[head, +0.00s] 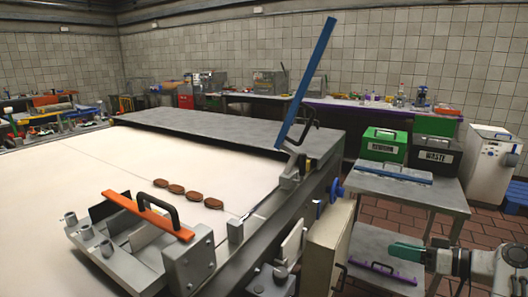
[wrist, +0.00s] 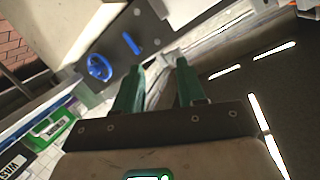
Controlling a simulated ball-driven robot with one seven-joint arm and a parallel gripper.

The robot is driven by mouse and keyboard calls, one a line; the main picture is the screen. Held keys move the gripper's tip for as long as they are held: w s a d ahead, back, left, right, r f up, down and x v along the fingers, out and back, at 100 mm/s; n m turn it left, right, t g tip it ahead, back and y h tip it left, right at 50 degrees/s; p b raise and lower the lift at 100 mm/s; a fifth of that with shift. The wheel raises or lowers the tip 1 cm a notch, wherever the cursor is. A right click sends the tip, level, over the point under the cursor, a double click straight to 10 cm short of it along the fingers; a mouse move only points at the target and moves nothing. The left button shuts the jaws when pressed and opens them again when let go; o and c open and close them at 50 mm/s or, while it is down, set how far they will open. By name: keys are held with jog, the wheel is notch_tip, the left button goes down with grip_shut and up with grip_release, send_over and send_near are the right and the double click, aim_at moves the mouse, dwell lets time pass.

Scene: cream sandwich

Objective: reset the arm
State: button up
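A long blue arm (head: 308,80) stands steeply tilted on the grey machine, with a dark handle on its side and its lower end at a pivot bracket. My gripper (head: 395,250) is at the lower right of the head view, apart from the blue arm and below it. In the wrist view my gripper (wrist: 161,68) shows two green fingers spread apart with nothing between them. I cannot make out the blue arm in the wrist view.
Several brown cookies (head: 188,194) lie in a row on the white belt (head: 60,180). An orange bar (head: 147,215) with a black handle crosses the near fixture. A blue knob (wrist: 99,67) shows in the wrist view.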

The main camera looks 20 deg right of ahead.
jog(key=s+a+f+g+h+p, duration=0.1)
jog(key=s+a+f+g+p, duration=0.1)
jog(key=s+a+f+g, duration=0.4)
jog(key=s+a+f+g+h+p, duration=0.1)
jog(key=s+a+f+p, duration=0.15)
jog(key=a+f, duration=0.65)
jog(key=s+a+g+h+p, duration=0.1)
jog(key=s+a, duration=0.3)
jog(key=s, duration=0.6)
jog(key=s+a+g+h+p, duration=0.2)
jog(key=s+a+g+h, duration=0.2)
jog(key=s, duration=0.6)
jog(key=shift+a+r+m+g, duration=0.3)
jog(key=shift+a+r, duration=0.15)
dwell(0.4)
